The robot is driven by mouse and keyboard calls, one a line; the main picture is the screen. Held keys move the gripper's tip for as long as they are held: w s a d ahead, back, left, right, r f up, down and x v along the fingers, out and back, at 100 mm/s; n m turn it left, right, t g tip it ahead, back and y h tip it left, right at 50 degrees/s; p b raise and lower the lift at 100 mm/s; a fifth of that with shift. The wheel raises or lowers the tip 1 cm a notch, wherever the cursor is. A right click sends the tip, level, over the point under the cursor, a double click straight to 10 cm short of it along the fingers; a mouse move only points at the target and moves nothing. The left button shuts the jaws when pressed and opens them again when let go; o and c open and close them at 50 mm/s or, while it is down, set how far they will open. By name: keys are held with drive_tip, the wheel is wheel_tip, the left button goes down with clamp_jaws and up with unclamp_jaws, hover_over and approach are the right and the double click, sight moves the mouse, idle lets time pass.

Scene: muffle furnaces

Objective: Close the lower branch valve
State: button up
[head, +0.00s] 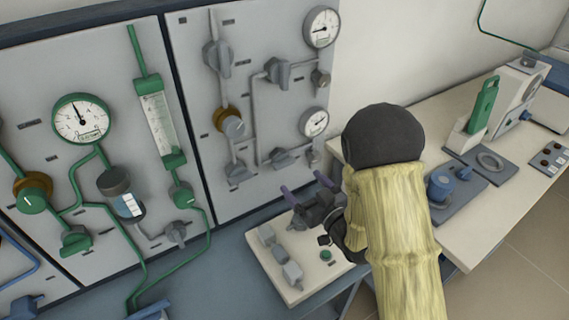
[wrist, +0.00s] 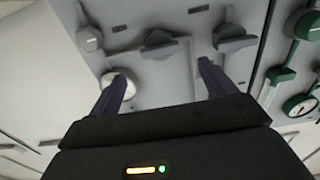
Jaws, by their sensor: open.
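The grey panel carries a branch line with two dark grey valves. The lower branch valve (head: 281,157) sits at the bottom, below the lower gauge, with its handle roughly along the horizontal pipe. In the wrist view it appears to be the dark handle (wrist: 160,42) at upper centre, seen upside down. My gripper (head: 306,187) is open and empty, in front of and below this valve. In the wrist view my gripper (wrist: 162,70) has its two purple fingers spread on either side, apart from the handle. The exact gap to the panel cannot be told.
Another dark valve (head: 238,172) sits close to the left, and the lower gauge (head: 314,122) is above right. The upper branch valve (head: 278,72) is higher. A beige control box (head: 290,290) stands below my gripper. A green-piped panel (head: 95,190) is at left.

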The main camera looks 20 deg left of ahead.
sight(286, 165)
drive_tip(key=p+x, duration=0.1)
drive_tip(key=x, duration=0.8)
drive_tip(key=shift+w+a, duration=0.25)
drive_tip(key=shift+w, duration=0.05)
drive_tip(key=c, duration=1)
